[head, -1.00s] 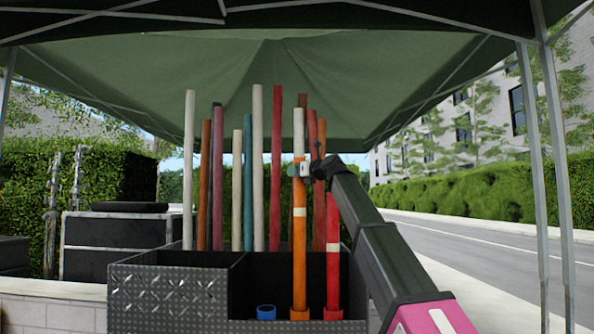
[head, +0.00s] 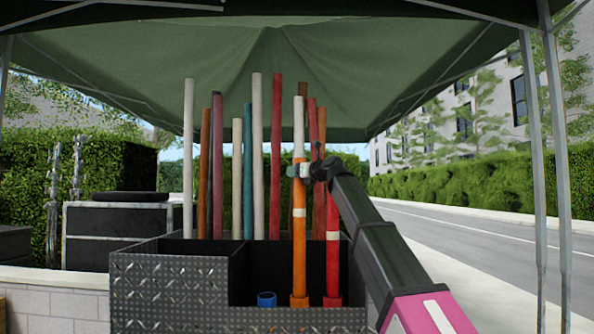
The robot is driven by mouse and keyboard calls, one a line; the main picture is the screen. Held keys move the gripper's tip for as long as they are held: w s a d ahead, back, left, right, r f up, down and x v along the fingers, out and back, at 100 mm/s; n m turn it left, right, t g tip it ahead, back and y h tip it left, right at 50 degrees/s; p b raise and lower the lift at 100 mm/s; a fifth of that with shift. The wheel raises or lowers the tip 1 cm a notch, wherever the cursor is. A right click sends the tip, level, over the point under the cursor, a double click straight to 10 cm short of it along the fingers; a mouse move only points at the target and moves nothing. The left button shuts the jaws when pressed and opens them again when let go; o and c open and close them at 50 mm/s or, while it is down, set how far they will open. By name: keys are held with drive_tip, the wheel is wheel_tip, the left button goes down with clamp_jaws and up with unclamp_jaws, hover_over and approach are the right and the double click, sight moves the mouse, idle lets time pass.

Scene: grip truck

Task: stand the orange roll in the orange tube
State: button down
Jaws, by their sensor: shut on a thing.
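The orange roll (head: 299,255), with a pale band around it, stands upright in the head view. My gripper (head: 301,171) is shut on it near its upper end. The orange tube (head: 300,301) is a short ring at the front of the black box, and the roll's lower end is at its mouth, lined up with it. The lower end appears to be inside the tube, but how deep cannot be seen. A pale pole shows directly above the roll's top and appears to be behind it.
A red roll (head: 333,260) stands in a red tube (head: 333,301) close on the right. A blue tube (head: 266,299) on the left is empty. Several tall rolls stand at the back of the black box (head: 170,290). My arm comes in from the right.

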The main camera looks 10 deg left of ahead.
sight(297, 194)
drive_tip(key=shift+f, duration=4.1)
drive_tip(key=shift+c, duration=2.2)
unclamp_jaws()
